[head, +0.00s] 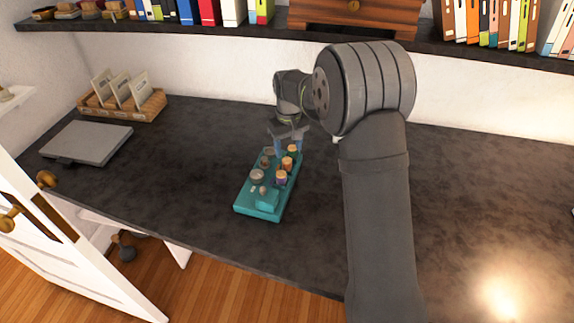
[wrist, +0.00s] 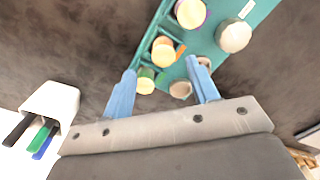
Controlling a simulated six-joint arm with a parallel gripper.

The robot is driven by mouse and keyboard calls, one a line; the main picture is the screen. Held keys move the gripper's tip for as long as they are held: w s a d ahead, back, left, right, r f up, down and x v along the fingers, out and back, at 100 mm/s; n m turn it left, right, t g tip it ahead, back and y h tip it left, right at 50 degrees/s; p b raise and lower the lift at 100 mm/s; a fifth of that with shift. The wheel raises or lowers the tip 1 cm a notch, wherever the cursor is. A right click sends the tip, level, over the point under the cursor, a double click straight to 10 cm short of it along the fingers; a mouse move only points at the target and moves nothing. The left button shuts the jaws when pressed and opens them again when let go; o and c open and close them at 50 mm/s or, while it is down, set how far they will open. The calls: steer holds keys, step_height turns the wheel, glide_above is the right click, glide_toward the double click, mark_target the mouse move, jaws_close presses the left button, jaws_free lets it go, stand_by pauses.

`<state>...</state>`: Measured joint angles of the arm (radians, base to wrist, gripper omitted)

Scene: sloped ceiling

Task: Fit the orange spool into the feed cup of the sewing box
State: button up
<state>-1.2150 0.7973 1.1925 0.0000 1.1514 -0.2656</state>
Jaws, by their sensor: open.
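The teal sewing box (head: 258,212) stands on the dark counter, with several round-topped spools and cups on it. The orange spool (head: 287,163) stands upright in the box's right row, between a green one (head: 292,150) and a purple one (head: 281,179). In the wrist view the orange spool (wrist: 162,50) shows its pale top just beyond my fingertips. My gripper (head: 288,143) is open and empty above the far end of the box. Its blue fingers (wrist: 161,67) are apart, with the green spool (wrist: 146,82) seen between them. I cannot tell which holder is the feed cup.
A grey closed laptop-like slab (head: 88,142) and a wicker tray with cards (head: 122,104) are at the left. A shelf (head: 260,32) with books and a wooden drawer box (head: 355,17) runs above the back.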

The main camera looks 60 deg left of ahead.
mark_target(287, 160)
steer(key=shift+s+a+f, duration=0.1)
steer(key=shift+f, duration=1.25)
steer(key=shift+s+f, duration=0.1)
steer(key=shift+f, duration=1.25)
steer(key=c, duration=1)
steer(key=shift+c, duration=0.2)
steer(key=shift+r, duration=0.1)
